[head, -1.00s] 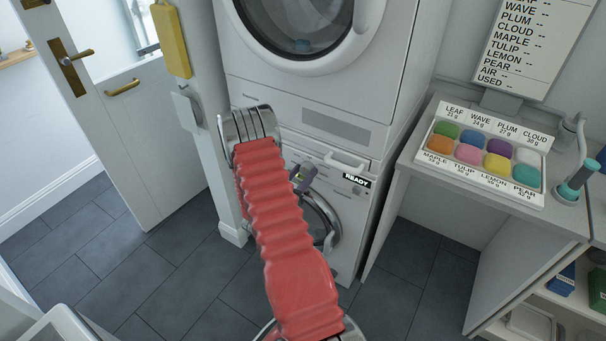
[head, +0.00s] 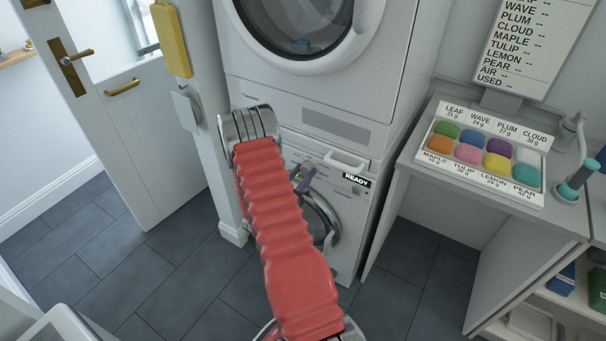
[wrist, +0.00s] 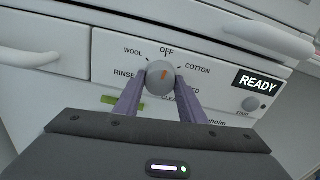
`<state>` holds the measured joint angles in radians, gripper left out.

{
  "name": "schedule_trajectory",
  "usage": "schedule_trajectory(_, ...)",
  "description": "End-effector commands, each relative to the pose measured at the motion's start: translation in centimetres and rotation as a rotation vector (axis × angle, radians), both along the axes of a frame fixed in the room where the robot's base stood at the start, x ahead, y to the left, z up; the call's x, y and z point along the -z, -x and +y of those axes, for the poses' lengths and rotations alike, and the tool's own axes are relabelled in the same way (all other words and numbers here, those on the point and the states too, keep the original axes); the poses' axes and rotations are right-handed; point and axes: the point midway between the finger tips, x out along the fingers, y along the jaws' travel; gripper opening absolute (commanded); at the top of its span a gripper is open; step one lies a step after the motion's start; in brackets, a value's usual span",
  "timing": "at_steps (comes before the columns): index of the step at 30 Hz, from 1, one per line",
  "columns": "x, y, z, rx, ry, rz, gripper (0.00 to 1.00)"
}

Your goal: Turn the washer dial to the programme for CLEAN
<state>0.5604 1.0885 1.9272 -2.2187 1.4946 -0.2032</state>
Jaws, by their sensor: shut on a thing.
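The washer (head: 352,215) stands below a dryer, partly hidden behind my red arm in the head view. The CLEAN label (wrist: 169,99) is below the dial, partly covered by my fingers, as is a label ending in ED. My gripper (wrist: 162,79) has its purple fingers shut on the dial, one on each side. In the head view my gripper (head: 303,176) is at the washer's panel.
A READY display (wrist: 257,82) and a START button (wrist: 250,104) are right of the dial. A drawer handle (wrist: 28,58) is to the left, and another handle (wrist: 268,41) juts out at upper right. A counter with a tray of coloured pieces (head: 488,186) stands at right.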

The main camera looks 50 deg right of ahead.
Motion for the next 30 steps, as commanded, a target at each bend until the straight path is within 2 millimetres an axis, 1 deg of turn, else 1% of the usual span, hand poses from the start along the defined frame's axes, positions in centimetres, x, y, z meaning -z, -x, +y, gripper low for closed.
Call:
schedule_trajectory(8,0.01,-0.19,0.07,-0.005,-0.02,-0.206,0.14)
schedule_trajectory(30,0.05,-0.11,0.04,-0.004,-0.085,-0.904,0.14)
